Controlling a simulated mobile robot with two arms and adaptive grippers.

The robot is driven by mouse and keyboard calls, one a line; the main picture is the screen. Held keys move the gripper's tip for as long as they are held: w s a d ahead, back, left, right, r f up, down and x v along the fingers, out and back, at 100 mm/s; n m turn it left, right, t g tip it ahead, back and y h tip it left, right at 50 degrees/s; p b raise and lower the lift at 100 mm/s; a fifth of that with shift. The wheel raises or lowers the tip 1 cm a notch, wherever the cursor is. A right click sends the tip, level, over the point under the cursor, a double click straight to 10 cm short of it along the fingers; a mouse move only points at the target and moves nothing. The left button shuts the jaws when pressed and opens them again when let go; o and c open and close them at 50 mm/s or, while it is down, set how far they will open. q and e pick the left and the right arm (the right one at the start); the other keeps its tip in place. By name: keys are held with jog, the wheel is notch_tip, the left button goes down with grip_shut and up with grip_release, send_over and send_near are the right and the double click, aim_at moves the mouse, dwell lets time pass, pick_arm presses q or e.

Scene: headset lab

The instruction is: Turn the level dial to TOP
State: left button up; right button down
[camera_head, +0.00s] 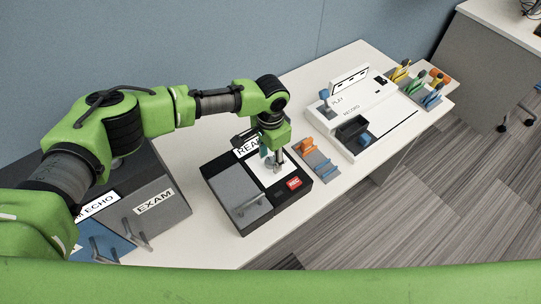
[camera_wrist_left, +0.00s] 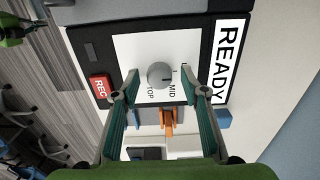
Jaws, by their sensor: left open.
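The level dial (camera_wrist_left: 158,75) is a small round grey knob on a white panel (camera_wrist_left: 132,50) of a black box. In the left wrist view, the word MID is printed to its lower right and TOP below it. A short dark mark on the knob points right, near the MID side. My left gripper (camera_wrist_left: 162,84) is open, with one finger on each side of the dial in that view; I cannot tell whether they touch it. In the head view the gripper (camera_head: 274,157) is over the white panel and mostly hides the dial. My right gripper is not in view.
The box has a red REC button (camera_head: 293,183), a READY sign (camera_head: 245,148) and a grey lid (camera_head: 243,203) with a handle. An orange-and-blue clip rack (camera_head: 318,160) stands close on the right, with a white console (camera_head: 385,118) beyond. Grey and blue bins sit at the left.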

pick_arm(q)
jog(key=c, duration=1.1)
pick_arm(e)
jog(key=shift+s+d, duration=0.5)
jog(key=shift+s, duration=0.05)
